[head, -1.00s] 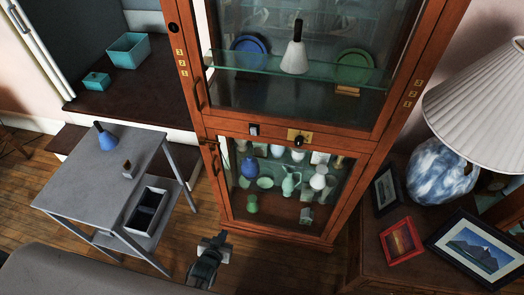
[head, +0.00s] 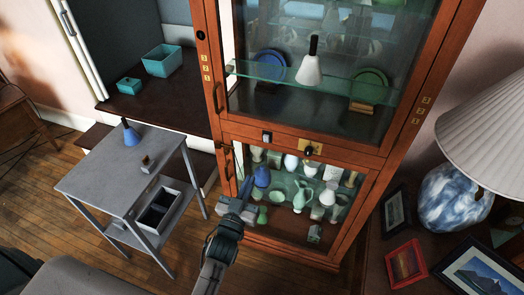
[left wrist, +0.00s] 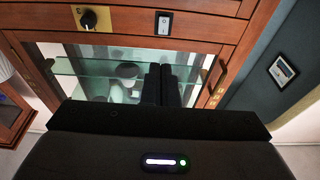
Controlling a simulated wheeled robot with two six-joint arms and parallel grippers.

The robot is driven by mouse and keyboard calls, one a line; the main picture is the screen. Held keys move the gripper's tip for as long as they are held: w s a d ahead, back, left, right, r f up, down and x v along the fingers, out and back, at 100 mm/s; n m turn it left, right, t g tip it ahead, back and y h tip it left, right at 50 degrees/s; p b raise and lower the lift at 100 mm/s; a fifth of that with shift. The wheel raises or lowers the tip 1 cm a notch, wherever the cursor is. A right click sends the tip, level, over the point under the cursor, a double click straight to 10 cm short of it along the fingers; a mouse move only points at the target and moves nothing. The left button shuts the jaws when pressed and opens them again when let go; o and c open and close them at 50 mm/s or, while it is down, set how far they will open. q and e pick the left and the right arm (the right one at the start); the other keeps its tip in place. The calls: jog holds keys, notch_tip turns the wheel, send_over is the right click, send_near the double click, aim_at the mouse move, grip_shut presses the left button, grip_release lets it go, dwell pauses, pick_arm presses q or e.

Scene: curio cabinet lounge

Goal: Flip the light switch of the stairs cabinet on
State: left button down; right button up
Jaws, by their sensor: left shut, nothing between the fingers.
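The tall wooden cabinet (head: 225,128) has a glass upper door and a glass lower part. A small rocker light switch (head: 267,137) sits on the rail between them, left of a brass plate with a black knob (head: 310,149). In the left wrist view the switch (left wrist: 164,24) is dark-framed with a pale rocker, and the knob (left wrist: 89,19) is to its left. I cannot tell the switch's position. My left gripper (head: 245,187) is shut and empty, in front of the lower glass, below the switch and apart from it. It also shows in the left wrist view (left wrist: 160,84). My right gripper is not in view.
A grey side table (head: 105,185) with a blue bell (head: 131,136) stands left of the arm. A table lamp (head: 452,195) and picture frames (head: 405,262) are at the right. Vases and other pieces stand behind the lower glass.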

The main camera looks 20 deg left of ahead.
pick_arm(q)
jog(key=p, duration=0.3)
send_near(267, 137)
jog(key=x, duration=0.6)
jog(key=shift+w+d, duration=0.1)
jog(key=shift+w, duration=0.3)
